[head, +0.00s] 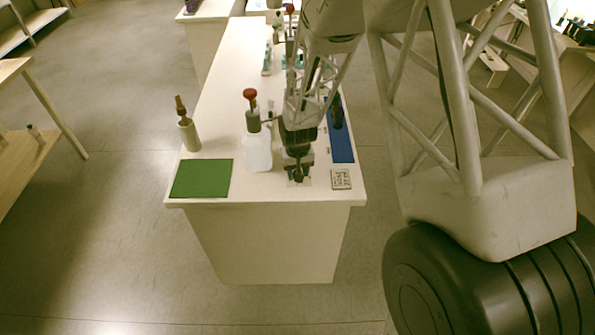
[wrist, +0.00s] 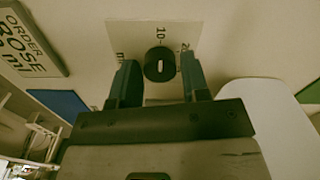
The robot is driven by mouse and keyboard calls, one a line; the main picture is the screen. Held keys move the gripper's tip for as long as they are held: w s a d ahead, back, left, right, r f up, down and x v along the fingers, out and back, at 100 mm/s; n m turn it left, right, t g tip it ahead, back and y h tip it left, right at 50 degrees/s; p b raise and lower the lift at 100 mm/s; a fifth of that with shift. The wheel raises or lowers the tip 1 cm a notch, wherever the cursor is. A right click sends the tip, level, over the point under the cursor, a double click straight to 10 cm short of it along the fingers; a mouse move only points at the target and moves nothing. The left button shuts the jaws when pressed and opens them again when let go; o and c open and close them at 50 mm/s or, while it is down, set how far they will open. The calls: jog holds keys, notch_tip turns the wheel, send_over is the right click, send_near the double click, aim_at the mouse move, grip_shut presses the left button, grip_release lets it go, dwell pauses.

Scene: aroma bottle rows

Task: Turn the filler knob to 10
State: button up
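The filler knob (wrist: 151,72) is a round black knob with a short pale mark on its face, seen in the wrist view. It sits on a pale dial plate (wrist: 125,33) printed with "10" above the knob, "20" to the right and a partly hidden label to the left. The pale mark looks upright in the picture, in line with the "10". My gripper (wrist: 160,68) is open, with one finger on each side of the knob; a narrow gap shows at the right finger. In the head view my gripper (head: 297,167) covers the knob at the counter's near end.
A white bottle (head: 257,153) with a red-topped pump stands just left of my gripper. An order card (head: 341,179) reading "ORDER ROSE" and a blue mat (head: 342,146) lie to the right. A green mat (head: 201,179) and a dropper bottle (head: 190,137) are at the left.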

jog(key=shift+o, duration=1.2)
jog(key=shift+r, duration=0.15)
jog(key=shift+r, duration=3.75)
jog(key=shift+r, duration=0.1)
